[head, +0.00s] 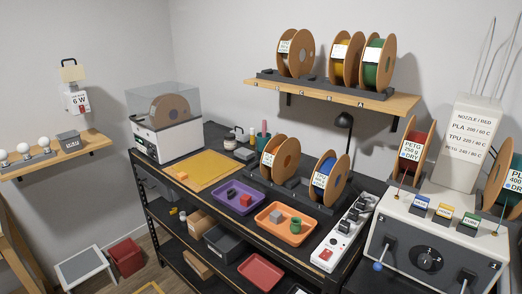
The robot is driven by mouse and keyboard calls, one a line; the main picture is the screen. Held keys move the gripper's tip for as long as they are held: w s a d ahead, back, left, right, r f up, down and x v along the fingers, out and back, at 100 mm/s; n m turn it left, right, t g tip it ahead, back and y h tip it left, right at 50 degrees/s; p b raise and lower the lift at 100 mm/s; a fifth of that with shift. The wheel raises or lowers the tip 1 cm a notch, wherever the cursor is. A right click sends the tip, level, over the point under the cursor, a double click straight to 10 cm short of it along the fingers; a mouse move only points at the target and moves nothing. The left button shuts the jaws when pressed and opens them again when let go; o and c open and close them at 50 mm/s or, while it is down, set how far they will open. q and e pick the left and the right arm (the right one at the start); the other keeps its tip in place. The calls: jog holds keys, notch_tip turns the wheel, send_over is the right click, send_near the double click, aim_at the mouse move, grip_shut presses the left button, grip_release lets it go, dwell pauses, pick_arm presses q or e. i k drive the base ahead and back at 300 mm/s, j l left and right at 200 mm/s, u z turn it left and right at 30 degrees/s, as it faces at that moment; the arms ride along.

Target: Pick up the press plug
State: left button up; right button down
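A white power strip (328,250) lies along the right part of the black workbench, with red switches near its front end. Several dark plug-like shapes (354,214) sit at its far end. They are too small to tell which one is the press plug, and no label on them can be read. Neither of my grippers shows in the head view.
A purple tray (218,203) and an orange tray (269,229) hold small parts. Two upright spools (328,178) stand behind them. A grey control box with levers (430,250) stands right of the strip. A yellow mat (203,175) has mostly free room.

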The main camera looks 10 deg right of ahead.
aim_at(344, 226)
jog(key=i+j+z, duration=0.15)
jog(key=z, duration=0.2)
jog(key=i+j+z, duration=0.55)
jog(key=z, duration=0.2)
